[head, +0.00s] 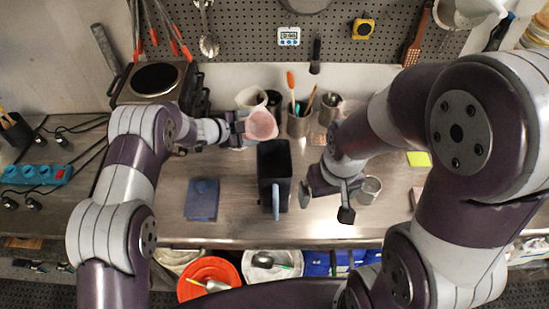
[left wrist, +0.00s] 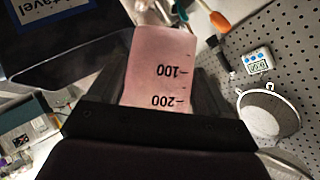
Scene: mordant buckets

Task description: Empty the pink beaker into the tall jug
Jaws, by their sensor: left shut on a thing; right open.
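The pink beaker (head: 262,125) is held by my left gripper (head: 240,128), which is shut on it. It is just behind the tall jug, near the jug's far edge in the head view. In the left wrist view the beaker (left wrist: 160,70) shows black scale marks, upside down, between the fingers. I cannot tell its tilt or contents. The tall jug (head: 275,165) is black with a blue-grey handle towards me; in the left wrist view the dark jug (left wrist: 75,50) is at upper left with a blue label. My right gripper (head: 326,203) is open and empty, right of the jug.
A small clear cup (head: 370,188) stands just right of my right gripper. A white pitcher (head: 250,98) and a utensil holder (head: 299,122) stand behind. A blue pad (head: 202,199) lies left of the jug. Buckets, one red (head: 208,277), are below the front edge.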

